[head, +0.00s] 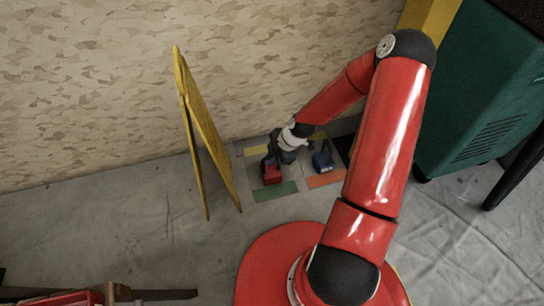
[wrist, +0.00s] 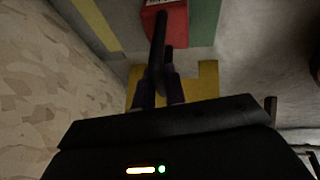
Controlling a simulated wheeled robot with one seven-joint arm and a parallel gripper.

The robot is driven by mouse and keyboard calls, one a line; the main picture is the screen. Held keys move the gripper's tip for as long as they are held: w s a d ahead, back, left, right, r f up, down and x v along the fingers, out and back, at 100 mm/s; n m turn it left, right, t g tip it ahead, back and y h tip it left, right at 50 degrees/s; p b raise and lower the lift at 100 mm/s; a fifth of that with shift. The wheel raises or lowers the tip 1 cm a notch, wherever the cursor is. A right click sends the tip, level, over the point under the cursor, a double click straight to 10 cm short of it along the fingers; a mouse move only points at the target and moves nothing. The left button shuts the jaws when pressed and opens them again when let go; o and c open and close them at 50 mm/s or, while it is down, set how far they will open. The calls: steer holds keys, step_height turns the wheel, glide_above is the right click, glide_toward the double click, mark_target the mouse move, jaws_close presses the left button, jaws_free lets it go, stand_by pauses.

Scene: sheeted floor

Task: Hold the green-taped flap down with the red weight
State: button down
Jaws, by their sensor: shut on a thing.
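The red weight (head: 272,174) is a small red block with a dark handle, low over the patch of taped floor by the wall. My gripper (head: 273,158) is shut on its handle, and the wrist view shows the fingers (wrist: 160,92) on either side of the dark handle above the red block (wrist: 172,24). The green tape (head: 275,190) lies just in front of the red weight, and it also shows beside the block in the wrist view (wrist: 206,22). I cannot tell whether the weight touches the floor.
A blue weight (head: 323,160) stands to the right, near orange tape (head: 326,179). Yellow tape (head: 257,150) lies near the wall. A yellow folding sign (head: 207,130) stands close on the left. A green cabinet (head: 480,95) is at the right.

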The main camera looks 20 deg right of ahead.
steer(key=shift+f, duration=0.1)
steer(key=c, duration=1.4)
jaws_free()
steer(key=shift+o, duration=0.2)
steer(key=shift+f, duration=0.1)
steer(key=p+v, duration=0.2)
steer(key=v, duration=0.6)
